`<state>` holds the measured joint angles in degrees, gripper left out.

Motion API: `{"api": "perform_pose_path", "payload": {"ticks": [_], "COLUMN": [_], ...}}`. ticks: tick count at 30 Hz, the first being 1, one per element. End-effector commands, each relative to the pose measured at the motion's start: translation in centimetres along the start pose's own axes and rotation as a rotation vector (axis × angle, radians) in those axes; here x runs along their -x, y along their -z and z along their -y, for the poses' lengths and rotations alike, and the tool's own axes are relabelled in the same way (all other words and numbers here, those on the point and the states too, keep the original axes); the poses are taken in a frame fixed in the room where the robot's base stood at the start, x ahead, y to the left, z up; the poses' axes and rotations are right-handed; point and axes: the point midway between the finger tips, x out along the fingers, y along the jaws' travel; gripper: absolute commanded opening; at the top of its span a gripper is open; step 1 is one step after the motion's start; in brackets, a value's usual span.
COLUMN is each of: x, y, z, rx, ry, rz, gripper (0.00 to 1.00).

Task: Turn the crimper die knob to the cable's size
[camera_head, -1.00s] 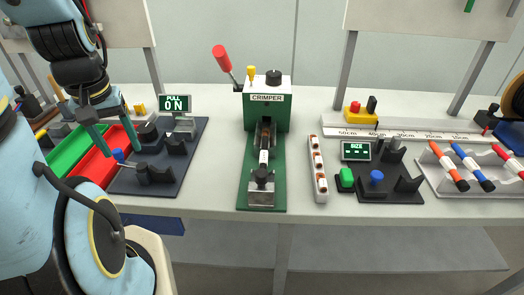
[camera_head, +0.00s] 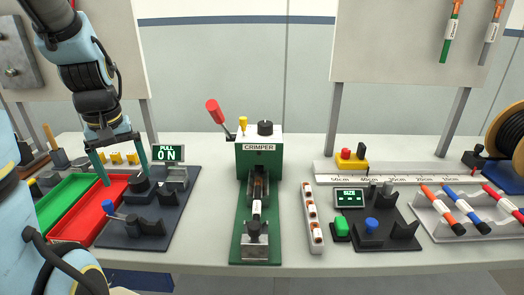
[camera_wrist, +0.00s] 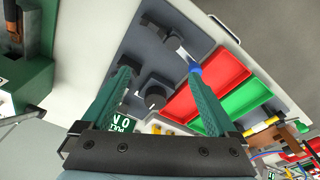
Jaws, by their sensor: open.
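The green crimper (camera_head: 259,160) stands upright mid-bench with a white top. A round black knob (camera_head: 265,128) sits on that top, beside a small yellow post (camera_head: 243,124) and a red-tipped lever (camera_head: 214,111). A white-banded cable piece (camera_head: 257,208) lies along the crimper's front channel. My gripper (camera_head: 126,180) is open and empty at the left, above the pull tester base (camera_head: 130,236) and the red tray's edge, well left of the crimper. In the wrist view, my gripper (camera_wrist: 160,68) points down over the tester; part of the green crimper (camera_wrist: 22,90) shows at the left edge.
A red tray (camera_head: 72,228) and a green tray (camera_head: 48,208) lie at the left. Right of the crimper are a connector strip (camera_head: 312,215), a size tester (camera_head: 350,198) with unreadable digits, a ruler and a cable rack (camera_head: 440,228). Space above the crimper is clear.

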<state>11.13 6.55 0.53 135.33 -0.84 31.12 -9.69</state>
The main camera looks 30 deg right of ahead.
Motion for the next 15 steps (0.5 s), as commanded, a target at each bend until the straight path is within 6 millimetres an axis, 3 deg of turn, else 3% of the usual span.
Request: {"api": "perform_pose_path", "payload": {"ticks": [1, 6, 10, 15], "x": [0.3, 1.6, 2.7, 4.2], "y": [2.5, 9.2, 12.8, 15.0], "z": [-2.0, -9.6, -16.3, -25.9], "rx": [0.025, 0.167, 0.269, 0.395], "ry": [-0.005, -0.01, -0.004, 0.014], "rz": [0.005, 0.04, 0.064, 0.089], "gripper": [0.94, 0.94, 0.94, 0.94]}}
